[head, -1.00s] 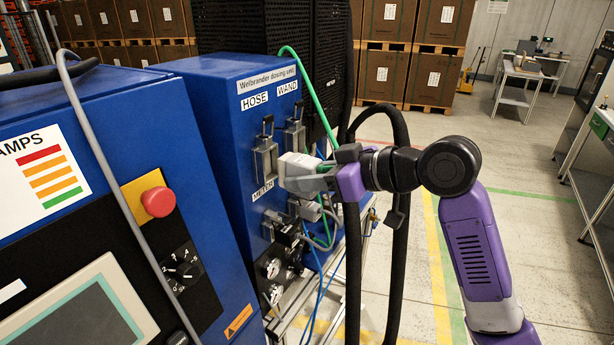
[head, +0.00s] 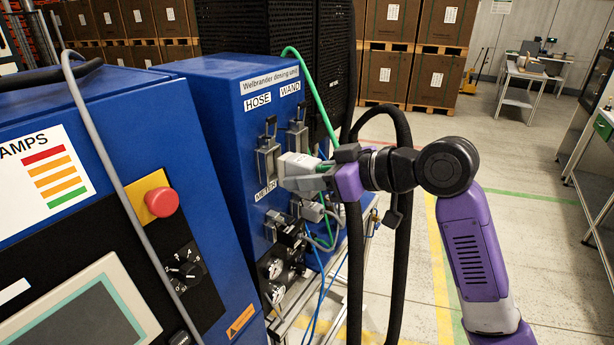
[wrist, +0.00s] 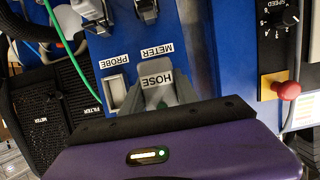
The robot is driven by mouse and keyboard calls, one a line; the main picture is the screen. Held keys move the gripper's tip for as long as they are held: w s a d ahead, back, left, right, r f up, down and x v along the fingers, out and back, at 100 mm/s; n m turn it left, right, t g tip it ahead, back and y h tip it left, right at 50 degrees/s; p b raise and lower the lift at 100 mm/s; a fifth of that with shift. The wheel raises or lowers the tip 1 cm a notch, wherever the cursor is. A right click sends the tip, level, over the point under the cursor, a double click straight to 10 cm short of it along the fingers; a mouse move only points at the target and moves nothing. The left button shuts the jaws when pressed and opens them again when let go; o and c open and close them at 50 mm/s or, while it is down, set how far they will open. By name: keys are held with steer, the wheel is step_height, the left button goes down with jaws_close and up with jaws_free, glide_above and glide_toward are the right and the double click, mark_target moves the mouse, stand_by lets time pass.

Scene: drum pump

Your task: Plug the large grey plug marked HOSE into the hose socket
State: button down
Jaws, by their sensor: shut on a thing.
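The large grey plug (head: 300,166) is held level by my gripper (head: 340,170); its HOSE label also shows on the plug in the wrist view (wrist: 156,80), upside down. My gripper is shut on the plug from the right. The hose socket (head: 266,160) is on the blue dosing unit's panel (head: 225,130), under the HOSE label, with a black lever pointing up. The plug's front end is right at this socket and overlaps it in the head view. I cannot tell whether a gap is left; in the wrist view the plug hides the socket.
The WAND socket (head: 297,138) is just right of the hose socket. METER (wrist: 153,48) and PROBE (wrist: 113,62) labels mark other sockets lower down. A green hose (head: 309,80) and thick black hoses (head: 398,200) hang near my arm. A red button (head: 162,202) is on the nearer cabinet.

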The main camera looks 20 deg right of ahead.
mark_target(318, 168)
steer(key=shift+w+a, duration=0.55)
steer(key=shift+w, duration=0.2)
steer(key=shift+w+a, duration=0.5)
steer(key=shift+w, duration=0.2)
stand_by(1.6)
steer(key=c, duration=0.9)
jaws_free()
steer(key=shift+o, duration=0.2)
steer(key=shift+p+v, duration=1.5)
steer(key=shift+v, duration=3.05)
